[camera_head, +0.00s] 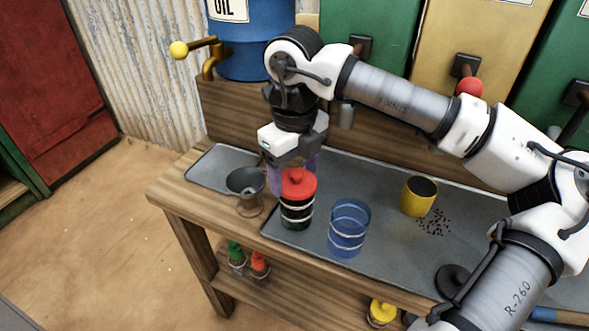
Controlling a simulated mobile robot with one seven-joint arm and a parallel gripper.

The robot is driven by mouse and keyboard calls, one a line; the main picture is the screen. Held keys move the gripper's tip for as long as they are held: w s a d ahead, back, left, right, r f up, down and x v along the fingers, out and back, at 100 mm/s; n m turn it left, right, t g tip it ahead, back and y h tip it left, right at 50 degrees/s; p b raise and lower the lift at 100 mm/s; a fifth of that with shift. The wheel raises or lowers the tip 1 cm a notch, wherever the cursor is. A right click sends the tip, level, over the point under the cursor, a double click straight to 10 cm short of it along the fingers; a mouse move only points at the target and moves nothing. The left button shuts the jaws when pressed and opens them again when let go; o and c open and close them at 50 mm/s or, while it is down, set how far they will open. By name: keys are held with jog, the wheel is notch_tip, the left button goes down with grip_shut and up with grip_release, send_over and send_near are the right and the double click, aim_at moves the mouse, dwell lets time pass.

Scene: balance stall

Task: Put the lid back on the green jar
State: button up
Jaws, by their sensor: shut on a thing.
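A dark, greenish-black jar (297,216) with pale bands stands upright on the grey tray. It is the likeliest green jar, though its colour is hard to tell. A red lid (299,187) with a knob is right at its top; I cannot tell whether it rests fully on the rim. My gripper (292,168) points down directly above, shut, apparently on the red lid's knob. The fingertips are not clear. A see-through purple shape (312,173) shows around and behind the lid, partly hidden by my gripper and the lid.
A clear blue jar (349,232) stands open to the right, with a yellow cup (419,198) and dark grains beyond. A grey goblet (246,186) is close on the left. A dark disc (452,279) lies at front right. Jars with coloured lids sit on the lower shelf (310,292).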

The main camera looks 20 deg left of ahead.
dwell(0.4)
jog(key=o, duration=1.2)
jog(key=shift+r, duration=0.1)
jog(key=shift+r+p, duration=2.05)
jog(key=shift+r, duration=1.35)
grip_shut()
